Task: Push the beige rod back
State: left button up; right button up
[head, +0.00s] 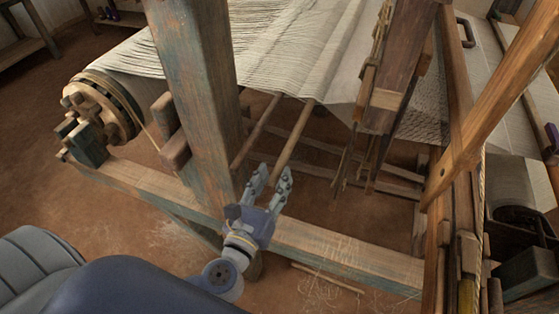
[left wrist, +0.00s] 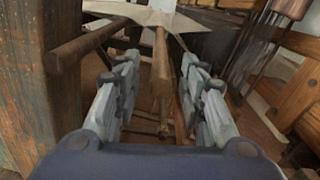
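The beige rod (head: 296,133) is a thin, light wooden bar sloping from under the cloth toward my left gripper. My left gripper (head: 271,175) is at the near end of this rod, beside the thick loom post. In the left wrist view the beige rod (left wrist: 161,62) shows between the two spread fingers of the left gripper (left wrist: 160,62), with visible gaps on both sides. The fingers are open and I see no grip on the rod. Whether anything touches the rod's end is unclear. My right gripper is not in view.
A darker brown rod (head: 257,131) runs alongside on the left; it also shows in the left wrist view (left wrist: 88,44). The thick post (head: 198,95) stands close left. A low beam (head: 340,262) crosses in front. Pale cloth (head: 290,45) stretches above.

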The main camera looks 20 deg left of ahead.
aim_at(280, 168)
pick_arm(q)
jog(key=shift+w+p, duration=0.6)
jog(key=shift+w, duration=1.55)
